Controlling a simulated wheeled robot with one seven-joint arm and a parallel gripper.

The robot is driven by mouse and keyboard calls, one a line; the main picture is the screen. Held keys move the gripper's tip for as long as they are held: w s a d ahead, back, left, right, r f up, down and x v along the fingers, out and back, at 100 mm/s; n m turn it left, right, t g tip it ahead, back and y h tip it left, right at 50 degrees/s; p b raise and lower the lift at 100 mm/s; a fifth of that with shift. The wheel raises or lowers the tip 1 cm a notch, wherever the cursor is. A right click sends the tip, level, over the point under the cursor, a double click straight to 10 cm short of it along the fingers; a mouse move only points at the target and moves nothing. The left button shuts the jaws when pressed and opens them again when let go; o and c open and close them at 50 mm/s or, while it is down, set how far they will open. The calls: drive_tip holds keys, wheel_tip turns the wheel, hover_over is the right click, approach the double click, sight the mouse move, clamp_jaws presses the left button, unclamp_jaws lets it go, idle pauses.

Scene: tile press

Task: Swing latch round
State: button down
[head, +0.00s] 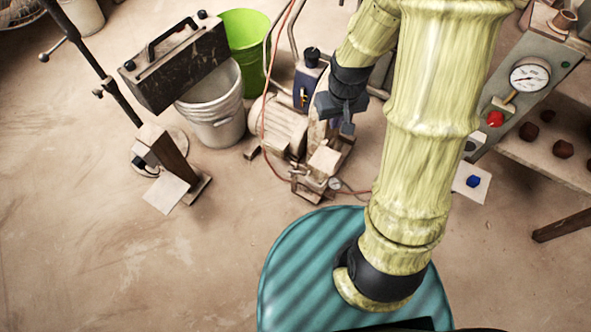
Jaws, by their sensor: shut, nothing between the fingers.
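My gripper (347,128) is at the end of my yellow-green arm, near the top middle of the head view. It points down and its dark fingers are shut and empty. It appears in front of the compressor (285,128); I cannot tell how far apart they are. The press's grey-green panel (545,55) stands at the right, with a round gauge (530,75) and a red knob (495,118). I cannot make out the latch for certain; my arm hides part of the scene left of the panel.
A white bucket (215,118) and a green bucket (244,28) stand at the upper left, by a dark box (176,66). A red hose (263,105) runs by the compressor. A shelf (545,150) with dark lumps is at the right. The floor at lower left is clear.

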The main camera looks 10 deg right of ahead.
drive_tip(key=s+r+m+t, duration=0.1)
drive_tip(key=s+r, duration=0.5)
drive_tip(key=s, duration=0.1)
drive_tip(key=shift+r+m, duration=0.3)
